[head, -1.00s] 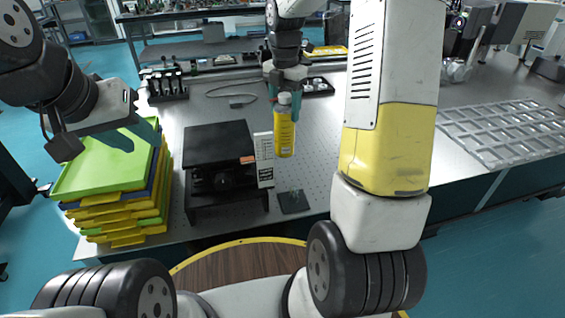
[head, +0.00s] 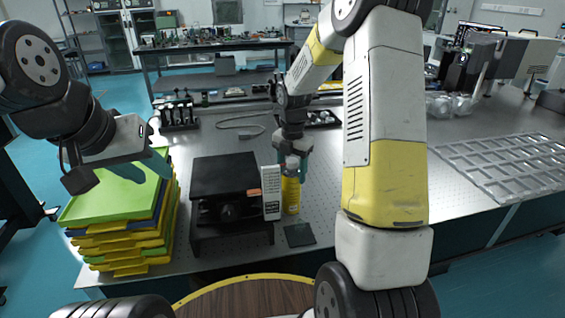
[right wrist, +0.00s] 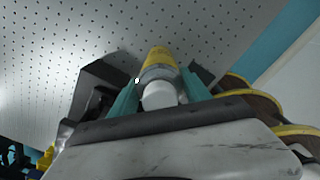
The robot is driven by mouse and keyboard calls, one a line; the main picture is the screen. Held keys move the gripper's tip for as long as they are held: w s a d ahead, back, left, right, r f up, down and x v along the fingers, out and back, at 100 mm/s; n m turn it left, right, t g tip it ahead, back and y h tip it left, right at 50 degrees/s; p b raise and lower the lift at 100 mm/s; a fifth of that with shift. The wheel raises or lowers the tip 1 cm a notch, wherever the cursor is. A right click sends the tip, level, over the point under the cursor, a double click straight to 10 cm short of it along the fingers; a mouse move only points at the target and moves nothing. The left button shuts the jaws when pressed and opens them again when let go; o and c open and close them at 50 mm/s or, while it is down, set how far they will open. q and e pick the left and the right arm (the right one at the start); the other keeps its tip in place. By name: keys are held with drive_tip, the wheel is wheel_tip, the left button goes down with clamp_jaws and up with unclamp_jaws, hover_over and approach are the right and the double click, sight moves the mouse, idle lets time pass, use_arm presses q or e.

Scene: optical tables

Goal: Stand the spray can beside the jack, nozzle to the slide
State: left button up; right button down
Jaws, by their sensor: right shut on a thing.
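The yellow spray can (head: 291,194) with its pale cap stands upright in my right gripper (head: 293,168), just right of the narrow white upright block. My right gripper is shut on its upper part; in the right wrist view the teal fingers lie on both sides of the can (right wrist: 158,58). I cannot tell whether its base touches the table, or which way the nozzle faces. The black jack (head: 224,178) stands left of the block. My left gripper (head: 142,167) hangs over the green tray, its finger gap unclear. I cannot make out the slide for certain.
The white block (head: 271,193) with dark marks stands between jack and can. A dark square plate (head: 299,235) lies in front of the can. Stacked trays (head: 112,206) stand left of the jack.

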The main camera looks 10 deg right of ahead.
drive_tip(key=c, duration=0.5)
unclamp_jaws()
drive_tip(key=shift+f, duration=0.15)
wheel_tip(320, 180, up, 12)
drive_tip(key=shift+f, duration=0.1)
drive_tip(key=s+r+m+t, duration=0.3)
drive_tip(key=s+r+m, duration=0.7)
drive_tip(key=s+m, duration=0.25)
drive_tip(key=s+a+m+t+y, duration=0.2)
drive_tip(key=s+m+t, duration=0.1)
drive_tip(key=s+m, duration=0.8)
drive_tip(key=shift+s+m, duration=0.4)
drive_tip(key=shift+m, duration=1.25)
